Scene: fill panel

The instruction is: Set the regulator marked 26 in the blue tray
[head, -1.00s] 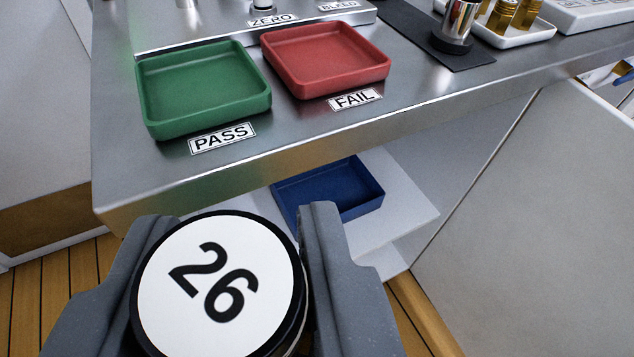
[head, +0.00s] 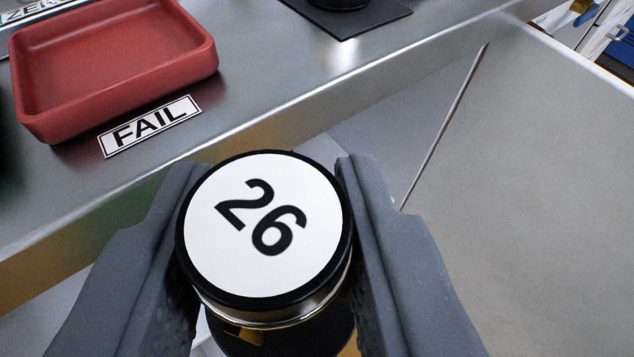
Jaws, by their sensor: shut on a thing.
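The regulator marked 26 (head: 264,225) has a round white face with a black rim and a metal band below it. My gripper (head: 262,210) is shut on it, one grey finger on each side. I hold it in front of the steel counter's front edge, at the bottom middle of the view. The blue tray does not show now. The regulator, my fingers and the counter cover much of the space below.
A red tray (head: 115,62) stands on the steel counter (head: 262,75) at upper left, behind a FAIL label (head: 150,125). A dark mat (head: 345,14) lies at the top. A pale panel (head: 530,180) fills the right side.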

